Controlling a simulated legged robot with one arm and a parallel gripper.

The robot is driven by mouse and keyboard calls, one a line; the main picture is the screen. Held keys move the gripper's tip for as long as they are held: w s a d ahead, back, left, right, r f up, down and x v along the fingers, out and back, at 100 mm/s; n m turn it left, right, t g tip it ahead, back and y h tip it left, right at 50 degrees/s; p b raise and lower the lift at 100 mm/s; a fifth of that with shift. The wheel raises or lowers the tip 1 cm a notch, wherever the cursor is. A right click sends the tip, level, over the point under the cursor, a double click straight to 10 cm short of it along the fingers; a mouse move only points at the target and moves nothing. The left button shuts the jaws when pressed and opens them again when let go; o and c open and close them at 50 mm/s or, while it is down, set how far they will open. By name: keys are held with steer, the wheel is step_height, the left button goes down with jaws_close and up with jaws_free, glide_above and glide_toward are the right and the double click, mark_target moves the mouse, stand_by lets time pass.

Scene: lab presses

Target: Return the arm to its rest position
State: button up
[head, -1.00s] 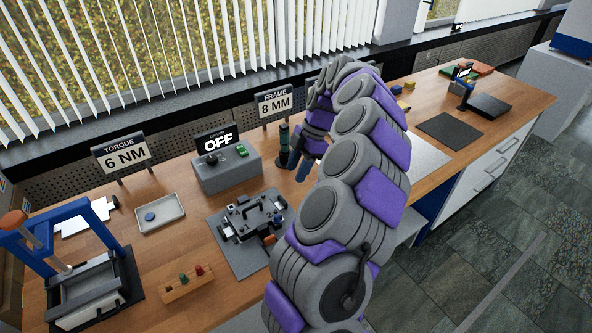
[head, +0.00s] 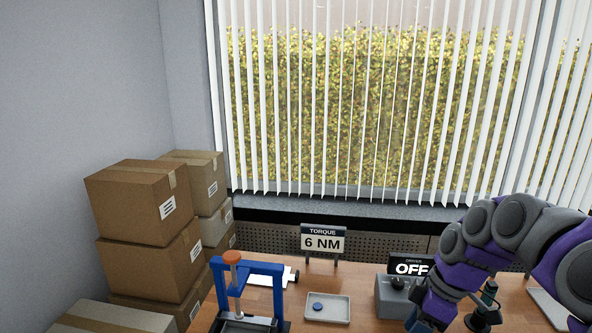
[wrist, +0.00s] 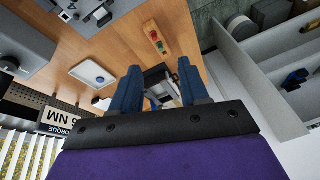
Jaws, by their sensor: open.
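My purple and grey arm arches in from the right edge of the head view, above the bench. My gripper (wrist: 158,88) shows in the wrist view with its two blue fingers apart and nothing held between them. In the head view its end hangs low at the bottom edge, in front of the grey control box (head: 391,298), and the fingertips are partly cut off. In the wrist view, part of a grey and white device shows beyond the gap between the fingers.
The blue-framed press (head: 279,290), a tray with a blue disc (head: 342,309) and the torque sign (head: 323,241) stand on the bench. Cardboard boxes (head: 150,245) are stacked at left. A block with red and green pieces (wrist: 153,30) lies on the bench. Window blinds stand behind.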

steer(key=s+a+m+g+h, duration=0.15)
steer(key=s+a+m, duration=0.35)
steer(key=s+a, duration=0.7)
steer(key=s+f+m+h, duration=0.1)
steer(key=s+f+m, duration=0.1)
steer(key=s, duration=0.4)
steer(key=s+f+m+h, duration=0.1)
steer(key=s+f+m, duration=0.2)
steer(key=s+m, duration=0.2)
steer(key=shift+s+a+f, duration=0.25)
steer(key=shift+s+f, duration=0.1)
steer(key=shift+s, duration=0.4)
steer(key=shift+d+g, duration=0.1)
steer(key=shift+g, duration=0.15)
